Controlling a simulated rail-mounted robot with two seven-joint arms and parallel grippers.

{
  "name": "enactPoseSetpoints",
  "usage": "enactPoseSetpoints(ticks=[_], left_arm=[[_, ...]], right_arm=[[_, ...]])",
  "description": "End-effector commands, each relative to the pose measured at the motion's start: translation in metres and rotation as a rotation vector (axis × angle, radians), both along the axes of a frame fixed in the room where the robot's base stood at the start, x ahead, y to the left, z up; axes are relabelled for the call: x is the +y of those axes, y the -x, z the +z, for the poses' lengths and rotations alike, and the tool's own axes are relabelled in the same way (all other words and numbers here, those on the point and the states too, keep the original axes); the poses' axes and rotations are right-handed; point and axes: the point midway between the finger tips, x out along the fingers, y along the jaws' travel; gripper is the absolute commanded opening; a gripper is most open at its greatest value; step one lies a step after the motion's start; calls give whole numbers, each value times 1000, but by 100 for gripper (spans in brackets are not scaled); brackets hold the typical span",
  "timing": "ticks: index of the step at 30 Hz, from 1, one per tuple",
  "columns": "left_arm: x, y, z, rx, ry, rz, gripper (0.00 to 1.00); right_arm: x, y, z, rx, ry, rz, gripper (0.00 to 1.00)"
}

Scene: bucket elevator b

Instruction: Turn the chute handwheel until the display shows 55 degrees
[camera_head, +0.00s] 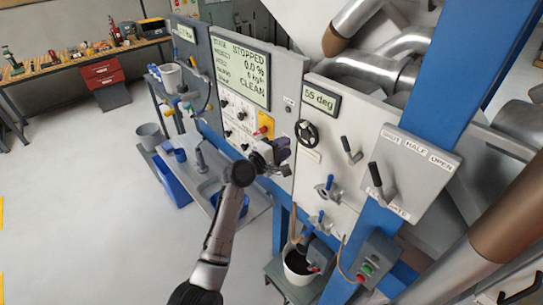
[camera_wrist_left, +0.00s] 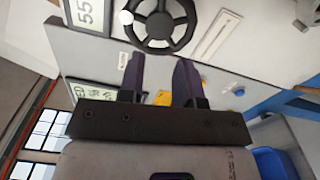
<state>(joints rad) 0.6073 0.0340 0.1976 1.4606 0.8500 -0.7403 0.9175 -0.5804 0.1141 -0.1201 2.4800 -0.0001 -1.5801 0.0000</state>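The black chute handwheel (camera_head: 307,134) is on the light panel, below the small display (camera_head: 320,99), which reads 55 deg. In the left wrist view the handwheel (camera_wrist_left: 160,24) lies just beyond the fingertips, with a white knob on its rim; part of the display (camera_wrist_left: 88,12) shows at the top left. My left gripper (camera_head: 278,156) is in front of the panel, to the lower left of the wheel. Its two dark fingers (camera_wrist_left: 158,72) are spread apart with nothing between them, and appear clear of the wheel. My right gripper is not in view.
A large screen (camera_head: 240,72) reads STOPPED and CLEAN. Levers (camera_head: 351,151) stick out right of the wheel, near a SHUT/HALF/OPEN plate (camera_head: 415,165). A bucket (camera_head: 299,266) stands below. Open floor (camera_head: 90,180) lies at left.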

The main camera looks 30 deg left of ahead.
Motion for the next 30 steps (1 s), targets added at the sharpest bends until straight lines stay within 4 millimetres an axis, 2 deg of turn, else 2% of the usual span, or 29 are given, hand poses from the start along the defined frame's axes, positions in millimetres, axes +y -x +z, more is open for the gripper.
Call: enactPoseSetpoints(ticks=[6,12,30], left_arm=[[11,29,-2,-1,0,0,32],[16,42,-1,0,0,0,32],[17,46,0,-1,1,0,32]], right_arm=[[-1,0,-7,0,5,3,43],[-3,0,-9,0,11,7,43],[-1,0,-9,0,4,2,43]])
